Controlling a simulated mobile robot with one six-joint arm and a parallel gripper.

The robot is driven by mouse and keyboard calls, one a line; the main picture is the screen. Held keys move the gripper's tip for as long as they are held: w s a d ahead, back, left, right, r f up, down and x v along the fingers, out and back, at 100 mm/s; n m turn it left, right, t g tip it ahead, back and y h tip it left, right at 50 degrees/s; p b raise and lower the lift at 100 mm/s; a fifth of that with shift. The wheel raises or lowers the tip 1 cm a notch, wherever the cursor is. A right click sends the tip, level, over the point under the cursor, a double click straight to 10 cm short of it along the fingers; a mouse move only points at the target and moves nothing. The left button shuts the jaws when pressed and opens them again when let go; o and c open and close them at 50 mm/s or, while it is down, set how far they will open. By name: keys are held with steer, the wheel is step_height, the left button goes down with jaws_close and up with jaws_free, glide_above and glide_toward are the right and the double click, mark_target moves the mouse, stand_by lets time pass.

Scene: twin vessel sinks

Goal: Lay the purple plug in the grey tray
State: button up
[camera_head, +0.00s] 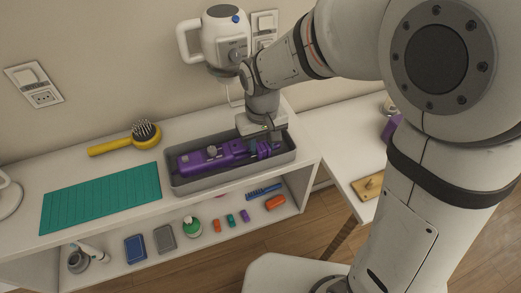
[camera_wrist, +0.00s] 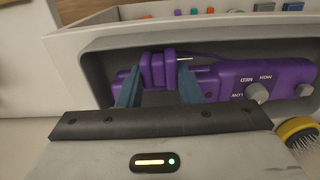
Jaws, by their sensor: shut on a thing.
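The grey tray (camera_head: 232,180) stands on the white shelf top, and its wall also shows in the wrist view (camera_wrist: 88,75). A long purple appliance (camera_head: 200,160) with a grey knob lies in it; its LOW, MED and HIGH marks show in the wrist view (camera_wrist: 250,80). My gripper (camera_head: 266,142) is over the right end of the tray, pointing down. In the wrist view its two blue-grey fingers (camera_wrist: 158,88) are shut on the purple plug (camera_wrist: 158,68), with a metal pin showing at its right. I cannot tell whether the plug touches the tray floor.
A teal mat (camera_head: 100,198) and a yellow brush (camera_head: 125,140) lie left of and behind the tray. A white appliance (camera_head: 222,38) hangs on the wall behind. Several small items fill the lower shelf. A lower white surface (camera_head: 350,160) is at right.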

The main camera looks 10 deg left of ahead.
mark_target(262, 145)
steer(key=shift+f, duration=1.7)
steer(key=shift+f, duration=0.15)
steer(key=o, duration=1)
steer(key=shift+c, duration=0.2)
step_height(262, 145, up, 12)
steer(key=shift+r, duration=0.2)
steer(key=s+d+m+t, duration=0.1)
steer(key=s+d+m, duration=0.2)
steer(key=d, duration=0.8)
steer(key=s+d+m+t, duration=0.2)
steer(key=s+d, duration=0.3)
steer(key=d, duration=0.7)
steer(key=shift+s+d+r+m, duration=0.25)
steer(key=shift+r+m, duration=0.1)
steer(key=shift+m, duration=0.35)
